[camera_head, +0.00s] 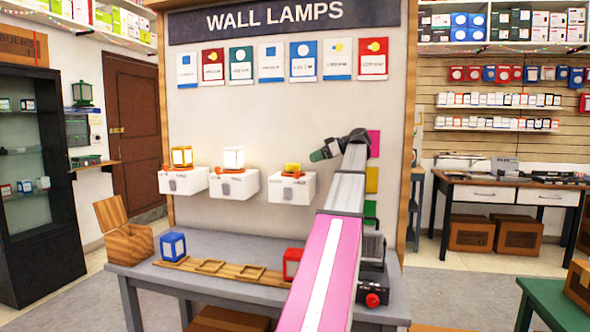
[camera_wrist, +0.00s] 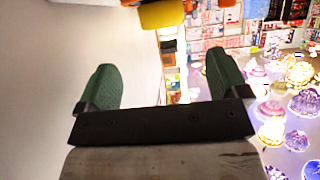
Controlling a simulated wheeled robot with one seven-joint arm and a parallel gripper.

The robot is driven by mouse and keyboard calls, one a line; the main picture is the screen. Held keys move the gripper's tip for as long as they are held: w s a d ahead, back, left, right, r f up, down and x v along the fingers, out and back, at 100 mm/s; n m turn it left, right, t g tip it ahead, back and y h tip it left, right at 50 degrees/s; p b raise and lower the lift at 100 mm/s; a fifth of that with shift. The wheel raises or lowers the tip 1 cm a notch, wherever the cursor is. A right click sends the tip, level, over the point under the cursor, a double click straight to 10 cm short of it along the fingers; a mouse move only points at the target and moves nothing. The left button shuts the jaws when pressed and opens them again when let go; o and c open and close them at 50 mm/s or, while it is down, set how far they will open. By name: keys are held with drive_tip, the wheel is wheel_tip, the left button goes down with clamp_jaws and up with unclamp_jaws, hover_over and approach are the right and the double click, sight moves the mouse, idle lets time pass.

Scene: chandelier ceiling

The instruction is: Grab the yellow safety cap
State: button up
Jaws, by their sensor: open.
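The yellow safety cap (camera_head: 292,168) sits with orange parts on the rightmost of the three white wall boxes (camera_head: 292,189). A yellow and orange piece, likely the cap, also shows at the top edge of the wrist view (camera_wrist: 162,14), partly cut off. My gripper (camera_head: 318,155) is just right of the cap and a little higher in the head view, apart from it. In the wrist view its two green fingers (camera_wrist: 160,72) are spread wide with nothing between them. The cap lies beyond the fingertips.
Two more white boxes to the left carry a yellow-framed lamp (camera_head: 181,156) and a white lamp (camera_head: 233,159). Below, a grey table (camera_head: 215,243) holds a wooden frame strip (camera_head: 210,267), a blue cube (camera_head: 173,246), a red cube (camera_head: 292,263) and an open wooden box (camera_head: 128,244).

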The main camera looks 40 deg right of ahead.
sight(296, 164)
drive_tip(key=x, duration=0.5)
drive_tip(key=shift+w+a+f, duration=0.15)
drive_tip(key=shift+w+a, duration=0.05)
drive_tip(key=shift+w, duration=0.05)
drive_tip(key=shift+x, duration=2.55)
drive_tip(key=shift+s+a+f, duration=0.1)
drive_tip(key=shift+s, duration=0.05)
drive_tip(key=c, duration=1)
